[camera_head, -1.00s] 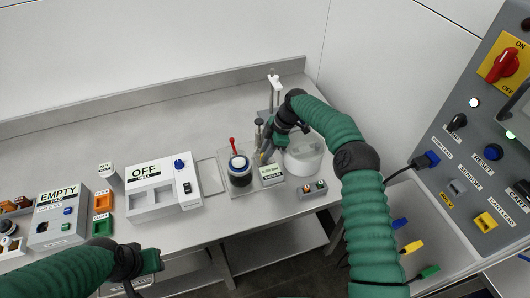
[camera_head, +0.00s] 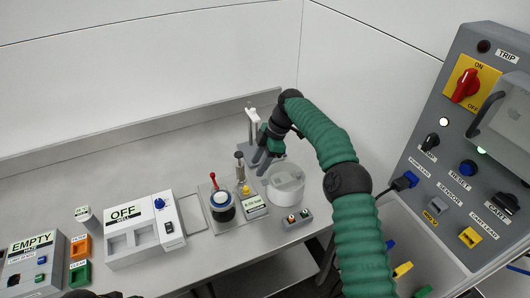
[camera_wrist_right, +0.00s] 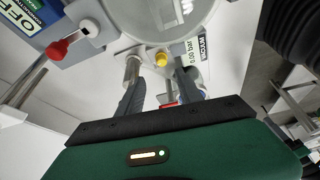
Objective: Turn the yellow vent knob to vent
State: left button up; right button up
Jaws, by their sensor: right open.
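The yellow vent knob (camera_head: 245,190) stands beside a small metal post, behind the vacuum readout (camera_head: 254,206). In the right wrist view the yellow knob (camera_wrist_right: 161,58) shows just beyond and between my fingers, with no contact visible. The readout (camera_wrist_right: 190,50) there shows 0.00 bar. My right gripper (camera_head: 262,163) is open and empty, behind and slightly right of the knob in the head view. Its two fingers (camera_wrist_right: 158,85) also show in the wrist view. Of my left arm only a dark sliver shows at the bottom edge; its fingers are out of frame.
A dark round vessel (camera_head: 222,207) and a red-tipped lever (camera_head: 213,176) are left of the knob. A white round tank (camera_head: 286,184) and a small button box (camera_head: 297,219) are to the right. A white stand (camera_head: 252,122) rises behind. A control panel (camera_head: 450,140) is far right.

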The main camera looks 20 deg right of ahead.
jog(key=p+v, duration=0.1)
jog(key=v, duration=0.5)
jog(key=shift+p, duration=0.3)
jog(key=shift+d, duration=0.1)
jog(key=s+a+f+m+h, duration=0.25)
jog(key=s+a+m, duration=0.35)
jog(key=s+a, duration=0.3)
jog(key=s+d+f+m+t+h, duration=0.1)
jog(key=s+m, duration=0.4)
jog(key=s, duration=0.6)
jog(key=s+d+f+m+h, duration=0.1)
jog(key=s+f+m, duration=0.3)
jog(key=s, duration=0.7)
jog(key=shift+m+t, duration=0.4)
jog(key=shift+m, duration=0.5)
jog(key=shift+f, duration=0.1)
